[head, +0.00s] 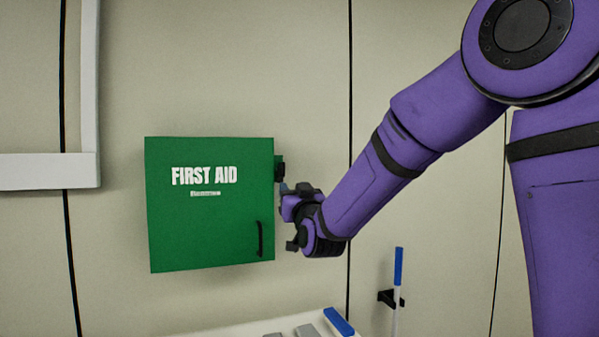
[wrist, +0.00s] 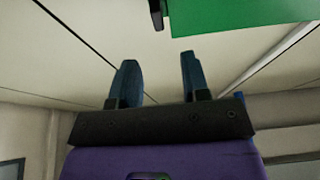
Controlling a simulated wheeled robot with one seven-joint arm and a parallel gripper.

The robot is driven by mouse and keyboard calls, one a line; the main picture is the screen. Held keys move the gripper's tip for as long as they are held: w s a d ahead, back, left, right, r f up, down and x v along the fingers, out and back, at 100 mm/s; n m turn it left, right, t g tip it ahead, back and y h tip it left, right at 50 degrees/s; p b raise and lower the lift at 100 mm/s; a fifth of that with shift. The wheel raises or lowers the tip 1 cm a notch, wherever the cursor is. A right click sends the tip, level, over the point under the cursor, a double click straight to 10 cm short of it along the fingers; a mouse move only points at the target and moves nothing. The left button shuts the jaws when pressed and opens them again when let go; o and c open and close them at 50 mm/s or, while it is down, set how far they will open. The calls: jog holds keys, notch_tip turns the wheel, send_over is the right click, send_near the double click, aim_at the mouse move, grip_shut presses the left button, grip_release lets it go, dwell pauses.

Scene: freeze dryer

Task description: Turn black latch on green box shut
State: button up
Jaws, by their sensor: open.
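The green box (head: 200,225), marked FIRST AID, is fixed on the wall. The black latch (head: 280,167) sits at its upper right edge; a dark piece that looks like this latch (wrist: 156,14) shows at the top of the wrist view, beside the green box (wrist: 240,18). A black handle (head: 260,239) is on the lower right of its front. My gripper (head: 286,190) is just right of the box, a little below the latch. In the wrist view my gripper (wrist: 160,76) has its two blue fingers apart with nothing between them. The latch is apart from the fingertips there.
A white surface (head: 255,328) below the box carries grey pieces and a blue piece (head: 339,321). A blue and white stick (head: 398,280) hangs in a black holder on the wall at right. A pale frame (head: 45,171) is at left. The wall around the box is otherwise bare.

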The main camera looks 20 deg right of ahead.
aim_at(283, 170)
jog(key=x, duration=1.1)
jog(key=shift+d+r, duration=0.15)
jog(key=shift+d, duration=0.05)
jog(key=shift+c, duration=0.2)
grip_shut()
